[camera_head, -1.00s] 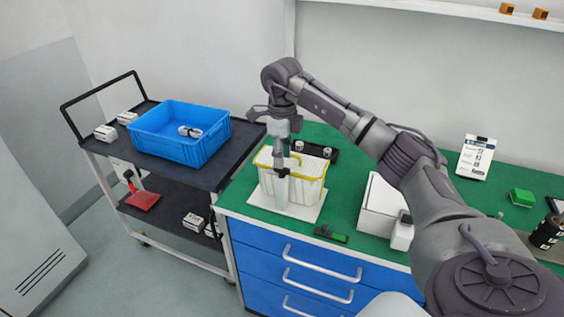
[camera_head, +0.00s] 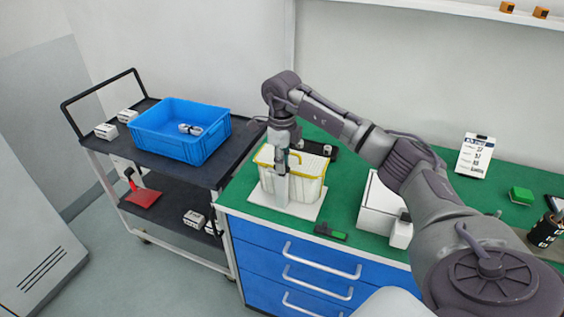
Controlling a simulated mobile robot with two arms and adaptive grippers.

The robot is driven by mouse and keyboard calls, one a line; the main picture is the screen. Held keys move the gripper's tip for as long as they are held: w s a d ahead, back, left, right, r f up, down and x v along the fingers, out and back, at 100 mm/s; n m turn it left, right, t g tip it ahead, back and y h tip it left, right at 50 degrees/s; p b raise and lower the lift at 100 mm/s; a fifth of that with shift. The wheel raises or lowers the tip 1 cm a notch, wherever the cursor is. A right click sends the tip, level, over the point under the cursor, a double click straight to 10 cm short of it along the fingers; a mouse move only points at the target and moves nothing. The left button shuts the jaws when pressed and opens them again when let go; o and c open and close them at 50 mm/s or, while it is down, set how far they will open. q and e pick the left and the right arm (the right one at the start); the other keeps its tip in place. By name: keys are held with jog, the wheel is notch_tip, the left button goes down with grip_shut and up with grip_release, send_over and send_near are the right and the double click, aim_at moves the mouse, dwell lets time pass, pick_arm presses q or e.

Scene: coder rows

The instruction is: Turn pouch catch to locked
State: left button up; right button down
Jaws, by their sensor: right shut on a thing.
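A white pouch with a yellow rim (camera_head: 311,170) stands upright on a white base plate (camera_head: 300,211) on the green bench top. A pale upright block (camera_head: 282,190) stands at its front left side. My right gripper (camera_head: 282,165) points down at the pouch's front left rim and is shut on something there. The gripped part, likely the catch, is mostly hidden by the fingers, so I cannot tell which way it is turned. My left gripper is not in view.
A black cart holds a blue crate (camera_head: 160,146) at the left. A white box (camera_head: 380,205) stands right of the pouch. Blue drawers (camera_head: 285,260) are below.

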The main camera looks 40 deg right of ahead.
jog(key=m, duration=0.4)
jog(key=shift+r+m+p, duration=0.1)
jog(key=shift+m+p, duration=0.2)
jog(key=shift+m, duration=0.1)
jog(key=m, duration=0.4)
jog(key=shift+p, duration=0.3)
jog(key=m, duration=0.5)
jog(key=shift+p, duration=0.3)
jog(key=shift+m, duration=1.9)
jog(key=shift+m+p, duration=0.3)
jog(key=c, duration=1.2)
grip_release()
jog(key=shift+o, duration=0.2)
